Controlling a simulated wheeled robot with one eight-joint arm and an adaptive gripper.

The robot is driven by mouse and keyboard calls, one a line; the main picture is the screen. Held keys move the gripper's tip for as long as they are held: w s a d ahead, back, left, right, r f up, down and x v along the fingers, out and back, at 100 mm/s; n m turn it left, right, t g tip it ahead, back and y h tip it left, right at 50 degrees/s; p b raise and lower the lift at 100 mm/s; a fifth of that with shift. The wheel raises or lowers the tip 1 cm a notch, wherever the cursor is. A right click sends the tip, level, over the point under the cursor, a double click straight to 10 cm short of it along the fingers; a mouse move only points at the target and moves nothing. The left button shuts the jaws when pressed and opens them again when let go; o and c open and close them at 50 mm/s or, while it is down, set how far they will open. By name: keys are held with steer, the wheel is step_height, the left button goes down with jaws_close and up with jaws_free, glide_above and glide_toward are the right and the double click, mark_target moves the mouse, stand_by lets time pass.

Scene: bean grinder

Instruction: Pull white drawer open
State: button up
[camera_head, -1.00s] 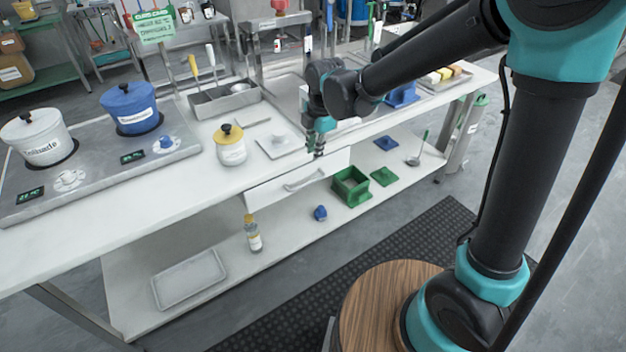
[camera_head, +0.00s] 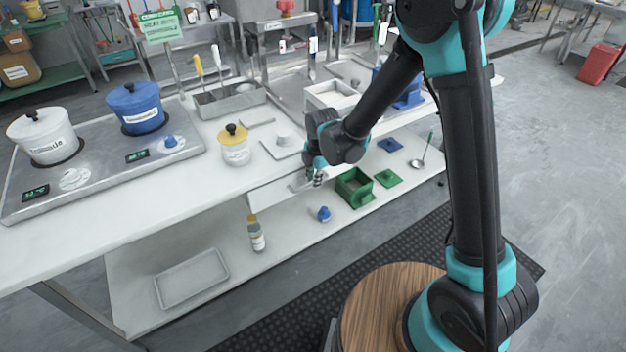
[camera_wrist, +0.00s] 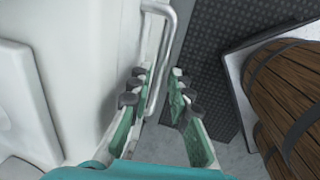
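The white drawer (camera_head: 276,193) sits under the front edge of the white table and looks closed. Its pale bar handle (camera_head: 300,184) is on the drawer front; the handle also shows in the wrist view (camera_wrist: 163,62). My gripper (camera_head: 314,182) is at the right part of the drawer front, close to the handle. In the wrist view my gripper (camera_wrist: 158,92) has its two teal fingers apart, with the handle's near end between or just beyond the fingertips. I cannot tell whether a finger touches the handle. Part of the handle is hidden by my gripper in the head view.
A white pot with yellow lid (camera_head: 235,150) stands on the table above the drawer. On the lower shelf are a green box (camera_head: 354,190), a blue object (camera_head: 323,214) and a bottle (camera_head: 256,236). Floor in front has a dark mat (camera_head: 300,290).

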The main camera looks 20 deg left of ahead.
steer(key=shift+f, duration=0.15)
jaws_close()
steer(key=shift+d, duration=0.1)
stand_by(0.4)
